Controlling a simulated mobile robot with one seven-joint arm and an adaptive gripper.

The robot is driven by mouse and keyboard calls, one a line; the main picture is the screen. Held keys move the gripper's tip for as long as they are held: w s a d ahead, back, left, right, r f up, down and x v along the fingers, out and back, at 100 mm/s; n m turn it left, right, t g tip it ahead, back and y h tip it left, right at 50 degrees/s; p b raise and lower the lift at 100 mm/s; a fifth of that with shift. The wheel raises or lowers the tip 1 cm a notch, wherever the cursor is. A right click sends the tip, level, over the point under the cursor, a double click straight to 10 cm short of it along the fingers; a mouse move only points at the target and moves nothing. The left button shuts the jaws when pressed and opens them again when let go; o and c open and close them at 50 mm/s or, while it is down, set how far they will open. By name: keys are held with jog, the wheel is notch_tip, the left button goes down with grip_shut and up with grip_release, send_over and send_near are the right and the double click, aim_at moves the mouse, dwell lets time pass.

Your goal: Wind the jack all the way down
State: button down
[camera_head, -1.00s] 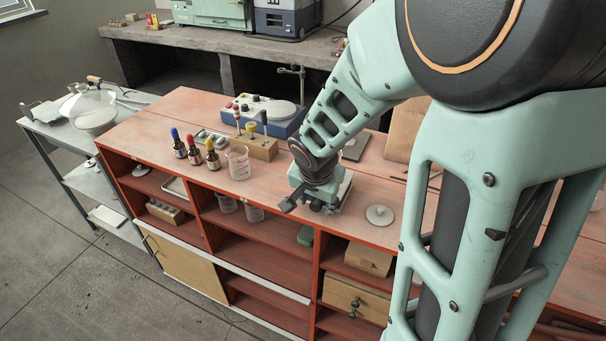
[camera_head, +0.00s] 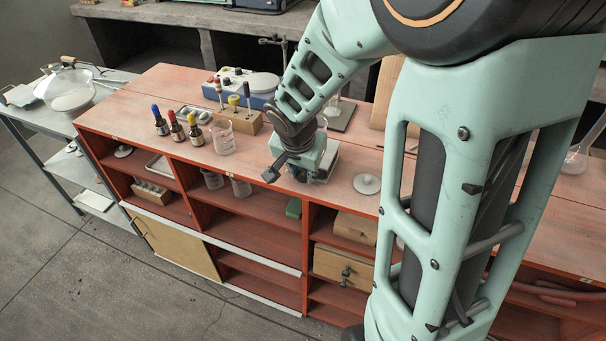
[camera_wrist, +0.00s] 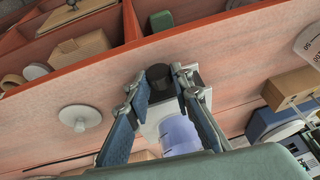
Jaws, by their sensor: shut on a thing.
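The jack's pale top plate (camera_wrist: 150,122) shows between my fingers in the wrist view, on the red bench top. Its black knob (camera_wrist: 159,76) sits between the fingertips. My gripper (camera_wrist: 163,84) is shut on this knob. A clear, lavender-tinted vessel (camera_wrist: 180,135) stands on the plate, partly cut off by my gripper's body. In the head view my gripper (camera_head: 308,172) is at the front of the bench top, and my wrist hides most of the jack. The plate's height is hard to judge.
A pale disc with a knob (camera_head: 367,184) lies right of the jack. A beaker (camera_head: 223,137), several dropper bottles (camera_head: 177,130) and a wooden block with tools (camera_head: 247,120) stand to the left. A blue stirrer (camera_head: 262,84) is behind. The bench's front edge is close.

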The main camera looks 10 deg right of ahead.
jog(key=shift+w+a+f+n+g+h+b, duration=0.15)
jog(key=shift+g+h+b, duration=0.3)
jog(key=shift+b, duration=0.5)
jog(key=shift+w+a+f+n+g+h+b, duration=0.15)
jog(key=shift+g+h+b, duration=0.1)
jog(key=shift+h+b, duration=0.5)
jog(key=shift+s+r+g+h+b, duration=0.1)
jog(key=shift+r+g+h+b, duration=0.1)
jog(key=shift+g+h+b, duration=0.25)
jog(key=c, duration=1.7)
grip_release()
jog(key=shift+r, duration=0.1)
jog(key=v, duration=1.2)
